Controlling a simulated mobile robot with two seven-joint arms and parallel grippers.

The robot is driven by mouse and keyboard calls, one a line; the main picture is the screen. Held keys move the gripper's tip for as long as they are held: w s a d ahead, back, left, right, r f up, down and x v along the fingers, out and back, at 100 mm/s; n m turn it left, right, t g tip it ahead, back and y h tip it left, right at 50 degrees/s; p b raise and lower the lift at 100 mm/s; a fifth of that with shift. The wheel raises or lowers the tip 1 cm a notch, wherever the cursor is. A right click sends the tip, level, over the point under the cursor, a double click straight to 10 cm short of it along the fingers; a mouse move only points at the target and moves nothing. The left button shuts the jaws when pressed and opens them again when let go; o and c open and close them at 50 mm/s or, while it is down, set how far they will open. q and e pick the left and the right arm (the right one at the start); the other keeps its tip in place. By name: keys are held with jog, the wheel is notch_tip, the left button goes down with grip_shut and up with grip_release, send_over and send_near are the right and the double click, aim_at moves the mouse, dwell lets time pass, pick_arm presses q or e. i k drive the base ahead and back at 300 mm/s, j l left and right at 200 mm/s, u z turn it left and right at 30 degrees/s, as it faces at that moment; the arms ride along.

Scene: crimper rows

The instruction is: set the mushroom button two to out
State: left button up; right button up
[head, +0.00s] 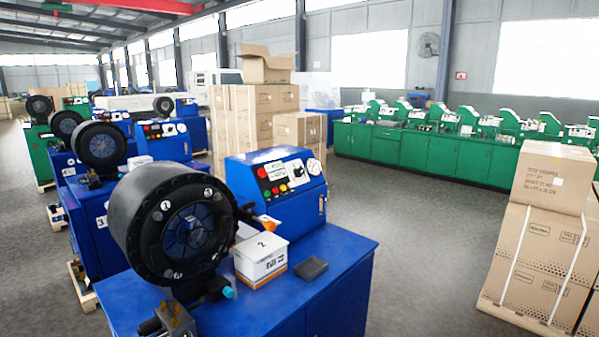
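A red button (262,172), which looks like the mushroom button, sits at the panel's upper left. It is too small to tell whether it is pressed in or out. Neither of my grippers is in view.
A black crimping head (178,225) stands left of the box. A white carton (260,262) and a dark tray (311,268) lie on the blue bench top (335,255). Stacked cartons (535,245) stand at right. The grey floor (430,220) between is clear.

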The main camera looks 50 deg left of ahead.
aim_at(262, 173)
jog(key=i+u, duration=0.3)
jog(key=i, duration=0.15)
jog(key=i+l+u, duration=0.6)
jog(key=i, duration=0.2)
jog(key=i+l+u, duration=0.3)
jog(key=u, duration=0.15)
jog(key=i+l+u, duration=0.45)
jog(key=k+l, duration=0.05)
jog(key=k, duration=0.05)
